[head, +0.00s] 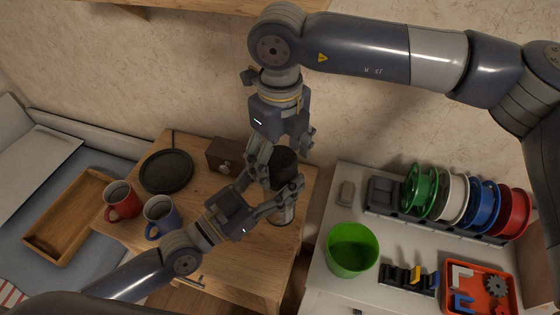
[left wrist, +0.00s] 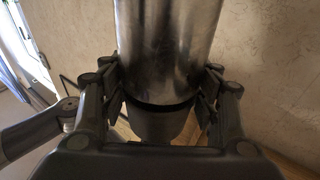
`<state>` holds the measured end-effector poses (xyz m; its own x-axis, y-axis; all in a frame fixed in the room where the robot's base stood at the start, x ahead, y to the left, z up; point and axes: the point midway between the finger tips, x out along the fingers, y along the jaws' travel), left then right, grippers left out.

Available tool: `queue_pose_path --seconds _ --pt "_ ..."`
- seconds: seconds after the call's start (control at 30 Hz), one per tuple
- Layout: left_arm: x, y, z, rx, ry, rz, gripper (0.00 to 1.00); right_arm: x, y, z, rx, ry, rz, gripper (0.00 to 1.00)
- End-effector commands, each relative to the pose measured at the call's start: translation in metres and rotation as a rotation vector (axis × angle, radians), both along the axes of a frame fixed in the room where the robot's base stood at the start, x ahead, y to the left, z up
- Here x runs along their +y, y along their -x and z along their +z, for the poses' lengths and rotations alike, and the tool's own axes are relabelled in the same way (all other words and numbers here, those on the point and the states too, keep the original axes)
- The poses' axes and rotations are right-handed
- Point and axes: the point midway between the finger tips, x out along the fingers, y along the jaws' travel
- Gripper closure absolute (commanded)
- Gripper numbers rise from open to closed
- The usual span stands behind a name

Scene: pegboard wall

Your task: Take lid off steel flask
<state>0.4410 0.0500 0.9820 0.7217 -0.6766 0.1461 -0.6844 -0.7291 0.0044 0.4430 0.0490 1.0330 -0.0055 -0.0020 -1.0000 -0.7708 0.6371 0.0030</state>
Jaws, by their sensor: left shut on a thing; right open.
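The steel flask (head: 283,212) stands upright at the right side of the wooden table, its dark lid (head: 284,160) on top. My left gripper (head: 279,183) comes in from the left and is shut on the flask. In the left wrist view the shiny steel flask (left wrist: 168,45) is between the fingers, with a dark band and a duller part at one end. My right gripper (head: 284,148) points down from above, open, with its fingers around the lid. The fingers partly hide the lid, and I cannot tell whether they touch it.
A red mug (head: 120,202), a blue mug (head: 161,216), a black round pan (head: 166,171) and a wooden box (head: 224,156) stand left of the flask. On the right a white surface holds a green bucket (head: 351,250), several spools and an orange tray (head: 478,291).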

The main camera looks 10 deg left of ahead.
Motion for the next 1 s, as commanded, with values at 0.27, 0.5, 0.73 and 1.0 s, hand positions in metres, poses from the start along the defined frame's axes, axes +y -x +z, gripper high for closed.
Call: queue_pose_path --seconds 0.27,0.5,0.73,1.0 --pt "0.000 0.000 0.004 -0.006 0.005 0.001 1.00 0.001 0.000 0.028 0.000 0.000 -0.013 0.27" --pt "0.000 0.000 0.004 -0.006 0.005 0.001 1.00 0.001 0.000 0.052 0.000 0.000 -0.209 0.27" --pt "0.000 0.000 0.003 -0.006 0.005 0.001 1.00 0.000 0.000 0.047 0.002 0.003 -0.291 0.27" --pt "0.000 0.000 0.004 -0.006 0.005 0.001 1.00 0.000 0.001 0.005 0.002 0.003 -0.289 0.27"
